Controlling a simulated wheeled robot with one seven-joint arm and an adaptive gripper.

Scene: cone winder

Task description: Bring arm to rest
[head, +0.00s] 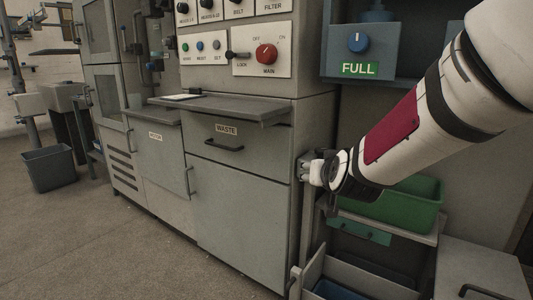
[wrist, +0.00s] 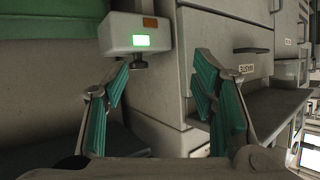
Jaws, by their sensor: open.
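My arm comes in from the upper right of the head view, white with a dark red band. My gripper (head: 308,168) is at its end, in front of the right edge of the grey cabinet and left of the green bin. In the wrist view my gripper (wrist: 165,95) shows two teal-padded fingers spread wide apart with nothing between them. A small white box with a lit green display (wrist: 140,40) lies beyond the fingertips; I cannot tell its distance.
The grey cabinet has a WASTE drawer (head: 232,146) and a ledge (head: 225,107) above it. A green bin (head: 408,203) sits on a shelf below my arm. An open drawer (head: 350,276) juts out at the bottom.

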